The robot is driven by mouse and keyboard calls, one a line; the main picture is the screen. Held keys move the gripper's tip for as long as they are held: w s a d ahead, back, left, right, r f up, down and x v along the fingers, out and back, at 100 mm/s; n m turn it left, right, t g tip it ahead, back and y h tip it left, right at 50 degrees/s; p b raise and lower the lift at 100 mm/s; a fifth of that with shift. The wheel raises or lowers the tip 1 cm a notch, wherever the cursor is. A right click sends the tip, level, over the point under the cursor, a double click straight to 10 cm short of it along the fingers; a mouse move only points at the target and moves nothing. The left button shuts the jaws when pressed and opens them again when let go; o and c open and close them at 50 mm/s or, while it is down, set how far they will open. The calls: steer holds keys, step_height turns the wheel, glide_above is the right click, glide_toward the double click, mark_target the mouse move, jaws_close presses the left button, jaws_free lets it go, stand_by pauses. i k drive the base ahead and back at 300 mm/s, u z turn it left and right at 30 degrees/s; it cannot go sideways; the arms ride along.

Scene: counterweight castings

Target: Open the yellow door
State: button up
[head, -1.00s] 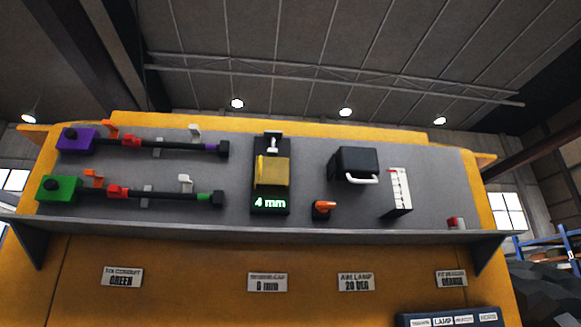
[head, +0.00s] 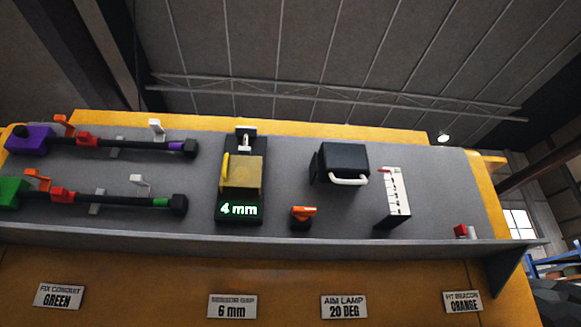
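No plainly marked door shows in the head view. A yellow block (head: 241,175) with a thin upright yellow plate (head: 225,168) on its left side sits on a black device whose green display (head: 239,210) reads "4 mm". The yellow body (head: 130,277) of the machine shows below the grey shelf; I cannot tell whether any of it is a door. My gripper is not in view.
The grey panel also bears purple (head: 29,140) and green (head: 12,192) blocks with black rods, a black lamp box (head: 344,158) with a white handle, an orange knob (head: 303,212) and a white scale (head: 393,193). The grey shelf (head: 250,238) juts out below. Label plates (head: 232,306) line the yellow front.

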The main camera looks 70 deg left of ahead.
mark_target(237, 171)
steer(key=z, duration=0.1)
steer(key=k, duration=0.9)
steer(key=u, duration=1.2)
